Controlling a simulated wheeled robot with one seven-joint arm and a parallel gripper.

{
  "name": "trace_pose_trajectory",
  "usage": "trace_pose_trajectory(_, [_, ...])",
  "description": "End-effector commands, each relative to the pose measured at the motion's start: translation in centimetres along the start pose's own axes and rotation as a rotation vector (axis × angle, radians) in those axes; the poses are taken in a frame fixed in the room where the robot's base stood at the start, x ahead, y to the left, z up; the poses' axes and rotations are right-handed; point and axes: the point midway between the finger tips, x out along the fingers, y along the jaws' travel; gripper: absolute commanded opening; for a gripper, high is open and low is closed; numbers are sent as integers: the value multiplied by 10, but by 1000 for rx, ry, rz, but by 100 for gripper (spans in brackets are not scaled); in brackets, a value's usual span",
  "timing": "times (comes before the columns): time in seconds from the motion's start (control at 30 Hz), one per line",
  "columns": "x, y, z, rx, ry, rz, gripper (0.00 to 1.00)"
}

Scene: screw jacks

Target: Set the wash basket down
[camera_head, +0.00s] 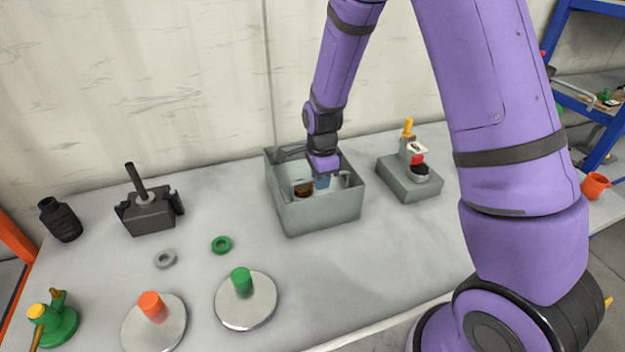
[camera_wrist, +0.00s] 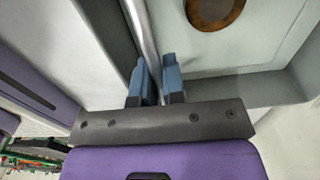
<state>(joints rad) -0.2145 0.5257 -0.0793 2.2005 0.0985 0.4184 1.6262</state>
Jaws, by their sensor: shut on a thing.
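A grey open-topped box (camera_head: 325,215) stands on the table, and my gripper (camera_head: 322,181) reaches down into it. Inside is a lighter grey wash basket (camera_head: 345,180), its outline partly hidden by the box walls and my gripper. In the wrist view my gripper (camera_wrist: 155,85) has its blue fingers shut on a silver bar (camera_wrist: 140,25), seemingly the basket's handle. A brown round part (camera_head: 303,188) lies in the basket; it also shows in the wrist view (camera_wrist: 213,10). I cannot tell whether the basket touches the box floor.
A grey block with a small fixture (camera_head: 408,180) stands just right of the box. A black screw jack (camera_head: 148,208), a green ring (camera_head: 222,245), a grey ring (camera_head: 165,259) and two round plates with orange (camera_head: 152,306) and green (camera_head: 241,282) knobs lie left. The front middle table is clear.

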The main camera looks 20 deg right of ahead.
Motion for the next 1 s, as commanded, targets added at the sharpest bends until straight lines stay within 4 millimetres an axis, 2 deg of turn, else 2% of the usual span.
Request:
trace_pose_trajectory(0.8, [22,1,0,1,0,2,0])
trace_pose_trajectory(0.83, [22,1,0,0,0,2,15])
trace_pose_trajectory(0.9, [22,1,0,0,0,1,31])
trace_pose_trajectory(0.97, [22,0,0,0,0,1,44])
trace_pose_trajectory(1.0, [21,0,0,0,0,1,47])
